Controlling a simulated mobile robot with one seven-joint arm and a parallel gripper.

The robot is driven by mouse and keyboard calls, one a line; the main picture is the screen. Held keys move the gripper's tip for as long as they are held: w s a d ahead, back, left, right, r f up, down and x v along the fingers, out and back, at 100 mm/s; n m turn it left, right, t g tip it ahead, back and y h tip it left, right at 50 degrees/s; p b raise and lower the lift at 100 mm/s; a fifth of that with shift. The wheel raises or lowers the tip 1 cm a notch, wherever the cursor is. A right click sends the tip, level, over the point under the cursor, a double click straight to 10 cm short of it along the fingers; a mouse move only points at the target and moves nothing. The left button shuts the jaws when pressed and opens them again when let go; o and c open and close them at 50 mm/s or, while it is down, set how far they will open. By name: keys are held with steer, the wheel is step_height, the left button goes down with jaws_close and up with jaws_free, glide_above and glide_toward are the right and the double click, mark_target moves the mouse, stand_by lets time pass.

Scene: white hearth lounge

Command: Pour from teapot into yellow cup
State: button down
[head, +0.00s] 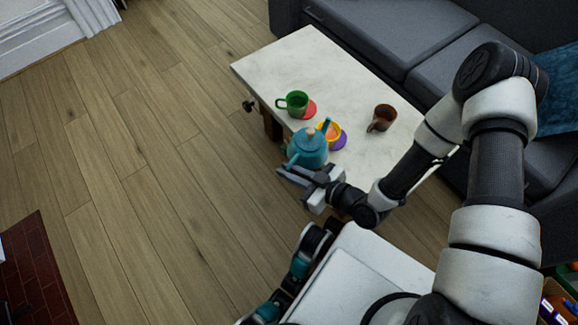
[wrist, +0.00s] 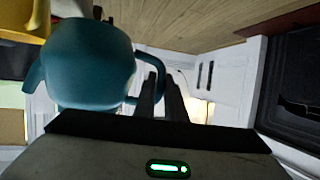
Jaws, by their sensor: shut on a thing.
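The blue teapot (head: 307,148) is at the near edge of the table, its lid on top and its spout toward the yellow cup. The teapot also fills the upper left of the wrist view (wrist: 88,65). My gripper (head: 296,176) is shut on the teapot's handle; the fingers (wrist: 160,95) meet at the handle in the wrist view. The yellow cup (head: 329,131), orange inside, stands on a purple coaster (head: 341,140), partly hidden behind the teapot and spout. I cannot tell whether the teapot touches the table or how far it tilts.
A green cup (head: 297,102) stands by a red coaster (head: 310,108), behind the teapot. A brown cup (head: 381,118) stands to the right. The pale table (head: 300,62) is clear at the far end. A grey sofa (head: 375,35) lies along its far side.

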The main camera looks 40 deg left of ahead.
mark_target(289, 167)
steer(key=shift+w+r, duration=0.1)
stand_by(0.3)
steer(key=shift+r+p, duration=1.3)
steer(key=shift+r, duration=0.6)
